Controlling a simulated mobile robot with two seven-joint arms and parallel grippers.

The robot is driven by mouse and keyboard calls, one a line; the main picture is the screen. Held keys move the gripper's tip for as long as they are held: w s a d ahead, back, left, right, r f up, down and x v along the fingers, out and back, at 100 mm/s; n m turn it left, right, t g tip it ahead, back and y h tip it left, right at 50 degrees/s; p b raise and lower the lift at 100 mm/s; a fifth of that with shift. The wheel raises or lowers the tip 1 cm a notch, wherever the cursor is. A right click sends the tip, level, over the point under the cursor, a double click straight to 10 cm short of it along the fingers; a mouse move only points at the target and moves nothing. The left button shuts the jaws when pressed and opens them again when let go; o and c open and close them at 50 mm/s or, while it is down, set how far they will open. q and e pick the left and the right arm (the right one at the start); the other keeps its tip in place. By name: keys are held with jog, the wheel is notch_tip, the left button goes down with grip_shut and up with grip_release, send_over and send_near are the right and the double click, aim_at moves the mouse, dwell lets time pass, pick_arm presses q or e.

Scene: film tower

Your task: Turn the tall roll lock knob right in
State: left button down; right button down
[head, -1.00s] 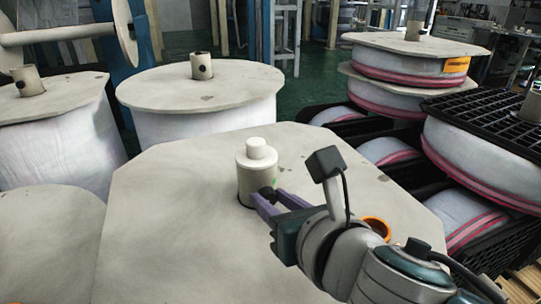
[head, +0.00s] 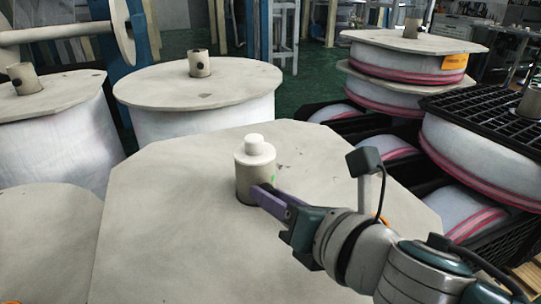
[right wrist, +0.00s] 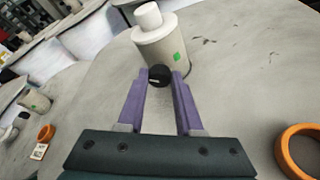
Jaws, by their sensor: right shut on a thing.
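The tall roll's core post (head: 256,180) is a beige cylinder with a narrower cap, standing upright on the pale octagonal top plate (head: 180,230). It also shows in the right wrist view (right wrist: 160,45), with a green mark on its side. The lock knob (right wrist: 159,76) is small and black, low on the post's near side. My right gripper (right wrist: 160,80) has its purple fingers on both sides of the knob and is shut on it. In the head view the right gripper (head: 262,197) reaches the post from the right and hides the knob. My left gripper is out of view.
Another capped roll (head: 200,85) stands behind to the left, with more rolls at the far left. Stacked rolls (head: 410,65) and a black pallet (head: 490,105) are at right. An orange ring (right wrist: 300,150) lies on the plate beside my gripper.

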jog(key=c, duration=0.6)
grip_release()
jog(key=shift+s, duration=0.1)
jog(key=p+v, duration=0.3)
jog(key=v, duration=0.5)
jog(key=shift+s+d+r, duration=0.15)
jog(key=shift+s+d, duration=0.1)
jog(key=shift+s+d+r, duration=0.15)
jog(key=shift+s+d, duration=0.1)
jog(key=shift+s, duration=0.2)
